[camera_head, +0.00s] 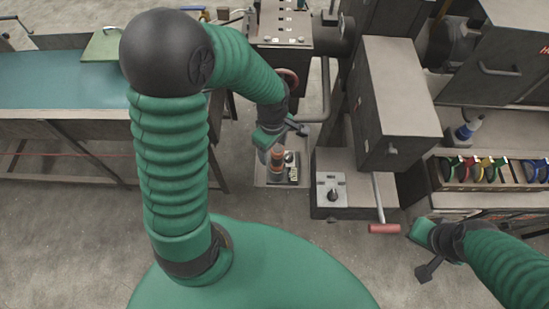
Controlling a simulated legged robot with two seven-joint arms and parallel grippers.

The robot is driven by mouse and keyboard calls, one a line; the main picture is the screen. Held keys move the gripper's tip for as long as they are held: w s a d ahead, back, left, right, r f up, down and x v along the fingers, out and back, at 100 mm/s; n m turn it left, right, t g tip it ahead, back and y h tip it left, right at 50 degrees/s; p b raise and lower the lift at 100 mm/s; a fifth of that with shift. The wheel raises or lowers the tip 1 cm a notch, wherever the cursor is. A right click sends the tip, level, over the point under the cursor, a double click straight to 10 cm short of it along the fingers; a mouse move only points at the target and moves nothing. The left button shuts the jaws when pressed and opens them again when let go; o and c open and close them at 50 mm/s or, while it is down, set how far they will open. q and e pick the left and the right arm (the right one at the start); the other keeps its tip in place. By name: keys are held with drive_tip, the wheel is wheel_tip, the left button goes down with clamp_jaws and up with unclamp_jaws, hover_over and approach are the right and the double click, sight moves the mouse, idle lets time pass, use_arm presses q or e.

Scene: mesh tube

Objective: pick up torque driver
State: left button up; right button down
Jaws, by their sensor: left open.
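My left gripper (283,141) is open, with its dark fingers just above a small tray (262,180) on the floor-level platform in the middle. An upright cylinder with orange and grey parts (277,160) stands in the tray, close below the fingers. It may be the torque driver, but it is too small to tell. Small dark and light items (292,168) lie beside it. My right gripper (421,252) is at the lower right, away from the tray and empty as far as it shows.
A grey machine box with a knob panel (331,190) stands right of the tray. A red-handled lever (384,229) sticks out in front of it. A teal-topped bench (50,80) is at left. A rack of coloured items (490,172) is at right. Open floor lies in front.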

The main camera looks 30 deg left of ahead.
sight(279, 161)
use_arm(q)
drive_tip(key=f, duration=0.1)
drive_tip(key=w+d+f, duration=0.1)
drive_tip(key=f, duration=0.2)
drive_tip(key=shift+w+d, duration=0.2)
drive_tip(key=shift+d, duration=0.05)
wheel_tip(279, 161, down, 4)
drive_tip(key=shift+s+d+r, duration=0.15)
drive_tip(key=shift+r, duration=0.05)
drive_tip(key=shift+a+f, duration=0.25)
drive_tip(key=shift+a, duration=0.05)
drive_tip(key=shift+a+f, duration=0.2)
drive_tip(key=shift+a, duration=0.3)
drive_tip(key=shift+w+a, duration=0.1)
drive_tip(key=shift+w, duration=0.1)
drive_tip(key=shift+c, duration=2.2)
drive_tip(key=shift+s+d+r, duration=0.1)
drive_tip(key=shift+d+r, duration=0.05)
drive_tip(key=shift+d, duration=0.4)
drive_tip(key=c, duration=0.7)
clamp_jaws()
drive_tip(key=shift+a, duration=0.1)
use_arm(e)
drive_tip(key=shift+w+d, duration=0.45)
drive_tip(key=shift+d, duration=0.3)
